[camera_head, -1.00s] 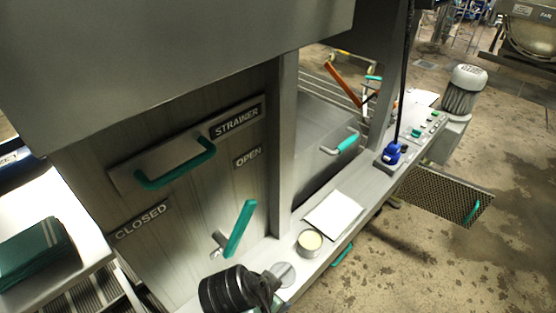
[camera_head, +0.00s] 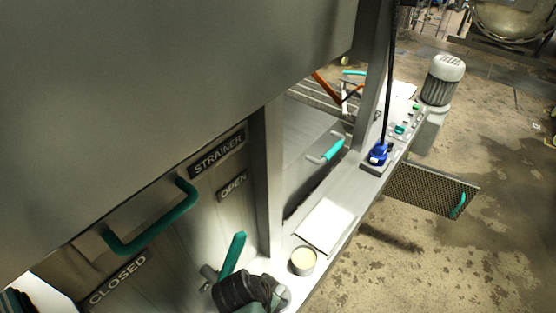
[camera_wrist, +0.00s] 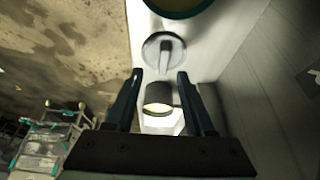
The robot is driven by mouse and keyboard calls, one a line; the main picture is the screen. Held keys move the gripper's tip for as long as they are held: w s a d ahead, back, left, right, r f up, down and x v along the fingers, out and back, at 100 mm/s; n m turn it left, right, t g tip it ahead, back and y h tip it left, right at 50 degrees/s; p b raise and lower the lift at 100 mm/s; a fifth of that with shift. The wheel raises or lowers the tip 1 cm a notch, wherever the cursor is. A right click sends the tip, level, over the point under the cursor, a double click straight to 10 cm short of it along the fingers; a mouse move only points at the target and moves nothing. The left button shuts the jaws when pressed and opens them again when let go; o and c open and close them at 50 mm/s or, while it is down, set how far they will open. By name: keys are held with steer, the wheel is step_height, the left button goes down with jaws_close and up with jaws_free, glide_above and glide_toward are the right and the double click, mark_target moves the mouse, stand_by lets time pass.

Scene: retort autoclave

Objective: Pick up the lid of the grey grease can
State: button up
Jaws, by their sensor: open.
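The grey grease can (camera_head: 303,262) stands open on the narrow ledge, with pale cream contents showing. It also shows between my fingers in the wrist view (camera_wrist: 158,95), farther off than the fingertips. A round grey lid with a raised bar grip (camera_wrist: 164,54) lies flat on the ledge beside the can. In the wrist view it is just beyond my open, empty fingertips (camera_wrist: 160,76). In the head view my gripper (camera_head: 268,293) is over the ledge, left of the can, and hides most of the lid. I see no contact with the lid.
A teal-rimmed round thing (camera_wrist: 182,5) is beside the lid. A white sheet (camera_head: 325,226) lies past the can. A teal lever (camera_head: 232,255) and the strainer panel wall (camera_head: 150,265) are close on the left. A blue device (camera_head: 379,155) stands farther along the ledge.

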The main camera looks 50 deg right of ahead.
mark_target(282, 290)
steer(key=shift+w+x, duration=0.15)
steer(key=shift+x, duration=1.05)
steer(key=shift+w+x, duration=0.1)
steer(key=shift+x, duration=1.1)
jaws_close()
